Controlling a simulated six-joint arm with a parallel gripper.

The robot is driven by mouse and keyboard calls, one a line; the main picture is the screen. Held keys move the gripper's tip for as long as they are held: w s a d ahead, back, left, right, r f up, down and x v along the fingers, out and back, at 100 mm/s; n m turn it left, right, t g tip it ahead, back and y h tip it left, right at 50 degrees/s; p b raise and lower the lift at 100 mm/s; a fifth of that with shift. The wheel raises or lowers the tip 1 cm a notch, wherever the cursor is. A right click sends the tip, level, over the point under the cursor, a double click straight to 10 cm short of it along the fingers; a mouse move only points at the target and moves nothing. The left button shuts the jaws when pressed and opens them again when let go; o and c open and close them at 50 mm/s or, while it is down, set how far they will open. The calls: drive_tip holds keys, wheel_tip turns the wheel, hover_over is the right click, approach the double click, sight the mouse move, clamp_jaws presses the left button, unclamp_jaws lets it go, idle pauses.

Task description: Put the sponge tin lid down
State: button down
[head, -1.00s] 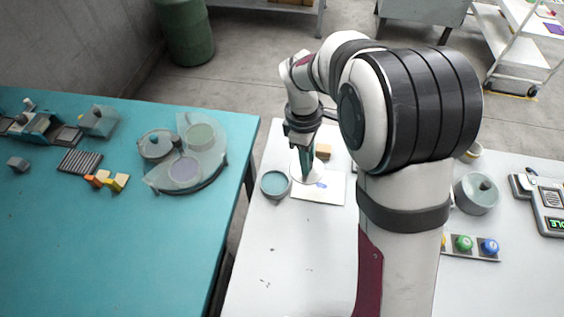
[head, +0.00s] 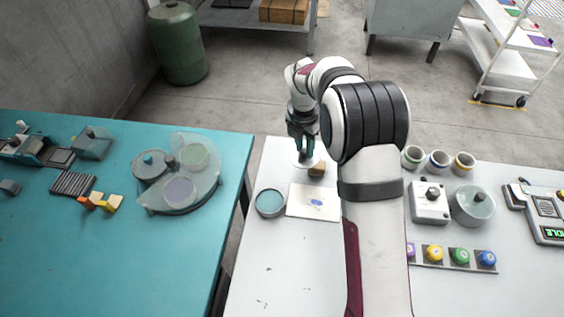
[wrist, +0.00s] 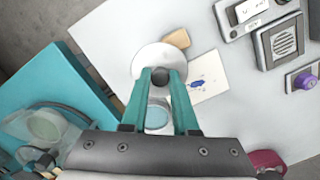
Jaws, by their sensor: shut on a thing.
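The sponge tin lid (wrist: 148,58) is a pale round disc with a dark knob (wrist: 161,76). My gripper (wrist: 162,72) is shut on that knob, with one teal finger on each side. In the head view my gripper (head: 303,150) points down at the back of the white table, and the pale lid shows faintly below it. The lid is close to the table top; I cannot tell whether it touches. The open sponge tin (head: 270,203), round with a teal inside, stands nearer the camera, apart from the lid. It also shows between my fingers in the wrist view (wrist: 157,118).
A wooden block (head: 317,170) sits close right of the lid. A white card (head: 313,203) with a blue smudge lies right of the tin. Cups, a lidded pot (head: 472,204) and coloured knobs (head: 460,256) stand farther right. The white table's front left is clear.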

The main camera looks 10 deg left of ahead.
drive_tip(key=a+f, duration=0.1)
drive_tip(key=a, duration=0.1)
drive_tip(key=a+f, duration=0.1)
drive_tip(key=a, duration=0.1)
drive_tip(key=w+a+f, duration=0.1)
drive_tip(key=shift+a+f, duration=0.3)
drive_tip(key=shift+a, duration=0.1)
drive_tip(key=shift+a+f, duration=0.15)
drive_tip(key=shift+f, duration=1.95)
drive_tip(key=shift+f, duration=0.1)
drive_tip(key=c, duration=0.7)
unclamp_jaws()
